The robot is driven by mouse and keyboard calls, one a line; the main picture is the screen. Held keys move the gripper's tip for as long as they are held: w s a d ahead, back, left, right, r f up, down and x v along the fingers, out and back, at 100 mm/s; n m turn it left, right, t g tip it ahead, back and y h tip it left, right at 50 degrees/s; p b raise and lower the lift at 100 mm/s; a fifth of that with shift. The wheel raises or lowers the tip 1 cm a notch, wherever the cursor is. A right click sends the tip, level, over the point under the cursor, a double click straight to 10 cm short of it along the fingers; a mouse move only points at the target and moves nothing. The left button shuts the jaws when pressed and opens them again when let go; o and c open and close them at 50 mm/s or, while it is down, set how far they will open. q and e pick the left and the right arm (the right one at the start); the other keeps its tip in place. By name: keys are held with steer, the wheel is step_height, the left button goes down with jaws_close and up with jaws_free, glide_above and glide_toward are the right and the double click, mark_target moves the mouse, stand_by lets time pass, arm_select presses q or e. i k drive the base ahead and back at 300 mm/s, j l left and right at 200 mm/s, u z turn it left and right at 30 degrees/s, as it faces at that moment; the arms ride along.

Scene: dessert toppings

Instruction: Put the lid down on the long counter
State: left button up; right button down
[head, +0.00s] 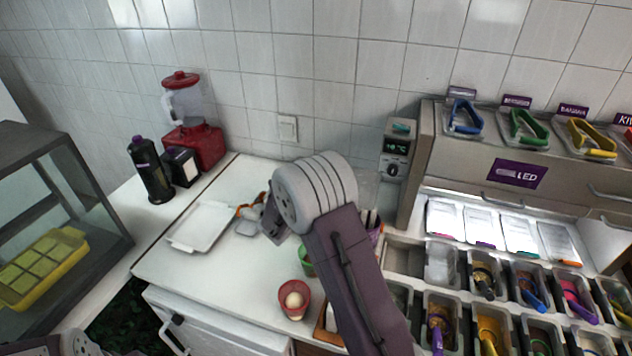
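The long white counter (185,268) runs along the tiled wall. A flat white rectangular piece with a raised rim (200,228) lies on it; I cannot tell whether it is a tray or a lid. My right arm reaches in from the lower right, and its gripper (262,224) is low over the counter, just right of that piece. A small grey, partly clear piece (246,229) and an orange-brown item (247,210) show beside the fingertips. I cannot tell whether the fingers hold either. Only a part of my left arm shows at the bottom left; its gripper is out of view.
A red blender (193,146), a dark bottle (151,172) and a dispenser (182,167) stand at the back left. A red cup (294,299) is near the front edge. Topping bins (484,278) fill the right. A glass case (58,215) stands left.

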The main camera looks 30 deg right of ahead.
mark_target(248, 275)
steer(key=k+j, duration=0.1)
steer(key=j, duration=0.25)
steer(key=k+j, duration=0.15)
steer(key=j, duration=0.15)
steer(key=k+j, duration=0.1)
steer(key=j, duration=0.25)
steer(key=k+j, duration=0.15)
steer(key=j, duration=0.15)
